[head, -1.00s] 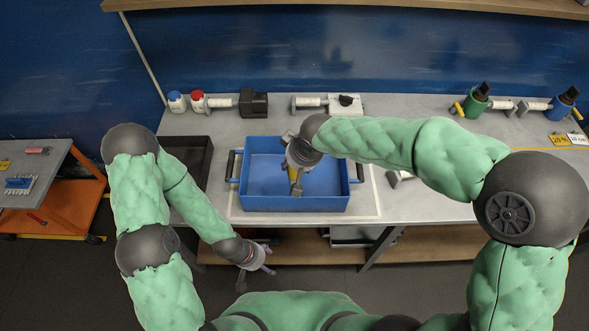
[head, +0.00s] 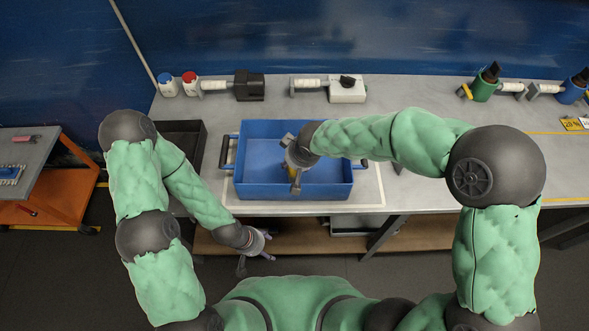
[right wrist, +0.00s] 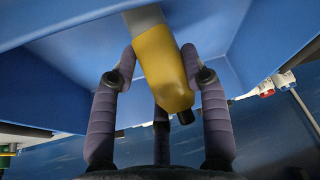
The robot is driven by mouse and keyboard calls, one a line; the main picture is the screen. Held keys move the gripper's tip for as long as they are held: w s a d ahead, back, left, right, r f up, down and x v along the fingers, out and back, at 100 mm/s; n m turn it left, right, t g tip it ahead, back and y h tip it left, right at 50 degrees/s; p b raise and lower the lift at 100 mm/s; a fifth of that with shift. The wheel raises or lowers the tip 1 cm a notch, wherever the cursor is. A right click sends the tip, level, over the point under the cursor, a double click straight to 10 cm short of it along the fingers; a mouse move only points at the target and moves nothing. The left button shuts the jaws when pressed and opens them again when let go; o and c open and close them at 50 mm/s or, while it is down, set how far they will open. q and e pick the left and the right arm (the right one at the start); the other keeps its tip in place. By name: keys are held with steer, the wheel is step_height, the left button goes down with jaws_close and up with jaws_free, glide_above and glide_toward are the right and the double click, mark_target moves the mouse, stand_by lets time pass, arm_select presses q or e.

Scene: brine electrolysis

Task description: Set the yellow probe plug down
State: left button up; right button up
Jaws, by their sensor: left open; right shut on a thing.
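The yellow probe plug (head: 293,174) is in my right gripper (head: 296,166), above the near half of the blue tub (head: 243,190). In the right wrist view, the yellow body (right wrist: 162,65) with a grey end and a short dark tip sits between the purple fingers (right wrist: 158,60), with blue tub walls behind it. I cannot tell whether the plug touches the tub floor.
A black tray (head: 181,134) stands left of the tub. Green (head: 485,86) and blue (head: 572,92) holders stand at right.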

step_height(320, 180, down, 4)
steer(key=shift+r+b, duration=0.1)
steer(key=shift+b, duration=0.55)
steer(key=shift+f, duration=0.2)
steer(key=o, duration=1.4)
steer(key=shift+r, duration=0.1)
steer(key=shift+r, duration=0.1)
steer(key=shift+s+r, duration=0.1)
steer(key=shift+r, duration=0.25)
steer(key=p+v, duration=0.4)
steer(key=v, duration=0.7)
steer(key=shift+s+d+r, duration=0.1)
steer(key=shift+d+r, duration=0.05)
steer(key=shift+r, duration=0.05)
